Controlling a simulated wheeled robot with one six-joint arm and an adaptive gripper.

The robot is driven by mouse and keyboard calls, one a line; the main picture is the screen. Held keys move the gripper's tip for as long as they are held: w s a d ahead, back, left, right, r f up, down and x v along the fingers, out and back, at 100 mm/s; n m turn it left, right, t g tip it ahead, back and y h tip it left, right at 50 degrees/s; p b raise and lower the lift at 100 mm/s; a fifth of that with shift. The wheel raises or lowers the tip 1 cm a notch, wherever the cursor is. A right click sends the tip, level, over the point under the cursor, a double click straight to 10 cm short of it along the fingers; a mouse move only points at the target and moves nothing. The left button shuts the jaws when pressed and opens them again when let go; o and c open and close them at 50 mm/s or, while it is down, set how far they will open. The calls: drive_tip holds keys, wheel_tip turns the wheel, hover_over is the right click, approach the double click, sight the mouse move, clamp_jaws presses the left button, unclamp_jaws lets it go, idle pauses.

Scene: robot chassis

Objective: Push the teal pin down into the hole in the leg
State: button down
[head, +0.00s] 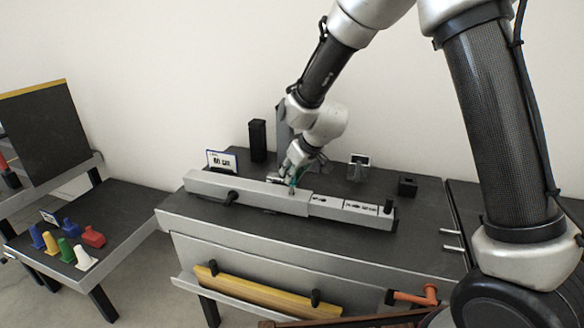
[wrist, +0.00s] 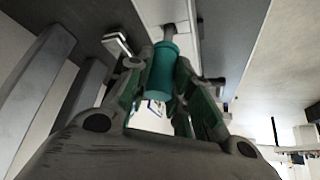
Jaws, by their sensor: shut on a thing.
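My gripper (head: 291,177) is above the long grey bar, which looks like the leg (head: 250,193), lying on the dark bench. In the wrist view my gripper (wrist: 163,85) is shut on the teal pin (wrist: 163,70), with a finger on each side of its teal body. A narrower grey end of the pin points away from my gripper toward a light surface. In the head view only a small bit of teal shows at the fingertips. The hole is hidden, and I cannot tell whether the pin's tip is in it.
A grey block with printed labels (head: 350,209) adjoins the bar's right end. A black post (head: 258,141), a small sign (head: 222,161) and a small black block (head: 407,185) stand on the bench. Coloured pieces (head: 67,243) stand on a side table at left.

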drive_tip(key=shift+f, duration=1.55)
drive_tip(key=c, duration=1.2)
unclamp_jaws()
